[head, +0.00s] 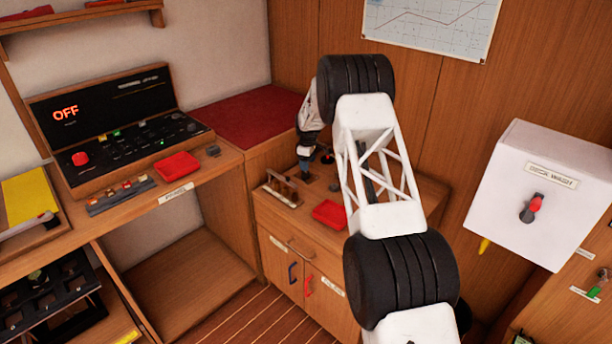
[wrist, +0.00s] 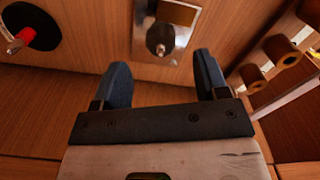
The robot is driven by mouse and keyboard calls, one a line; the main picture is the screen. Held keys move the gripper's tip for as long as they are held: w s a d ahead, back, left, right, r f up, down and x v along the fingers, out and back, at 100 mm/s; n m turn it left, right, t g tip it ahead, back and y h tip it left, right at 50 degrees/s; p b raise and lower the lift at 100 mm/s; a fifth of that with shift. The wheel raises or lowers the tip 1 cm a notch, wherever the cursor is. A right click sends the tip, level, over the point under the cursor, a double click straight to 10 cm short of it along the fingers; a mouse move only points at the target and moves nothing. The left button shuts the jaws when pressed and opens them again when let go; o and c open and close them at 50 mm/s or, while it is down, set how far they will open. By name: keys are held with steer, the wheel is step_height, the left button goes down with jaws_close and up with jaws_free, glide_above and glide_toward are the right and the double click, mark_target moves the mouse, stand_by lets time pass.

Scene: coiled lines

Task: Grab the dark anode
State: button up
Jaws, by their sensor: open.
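My gripper (head: 304,168) is over the low cabinet top in the head view, fingers pointing down. In the wrist view my gripper (wrist: 162,78) is open, its two dark blue fingers apart with nothing between them. Ahead of the fingertips, a dark grey rounded piece (wrist: 160,39) sits on a metal plate (wrist: 147,17) set on the wood; it may be the dark anode, but I cannot tell surely. It is apart from both fingers. In the head view my arm and gripper hide part of that cabinet top.
A wooden rack (head: 283,188) stands left of the gripper; its round wooden pieces (wrist: 281,50) show right in the wrist view. A red tray (head: 330,213) lies near the cabinet's front edge.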

steer(key=shift+f, duration=0.15)
steer(key=shift+f, duration=2.5)
steer(key=shift+c, duration=0.4)
steer(key=c, duration=1)
steer(key=shift+r, duration=0.2)
steer(key=shift+r, duration=1.6)
steer(key=s, duration=0.5)
steer(key=s+d+r, duration=0.1)
steer(key=s, duration=0.4)
steer(key=s+d, duration=0.1)
steer(key=s, duration=0.4)
steer(key=shift+s+r, duration=0.3)
steer(key=shift+s, duration=0.1)
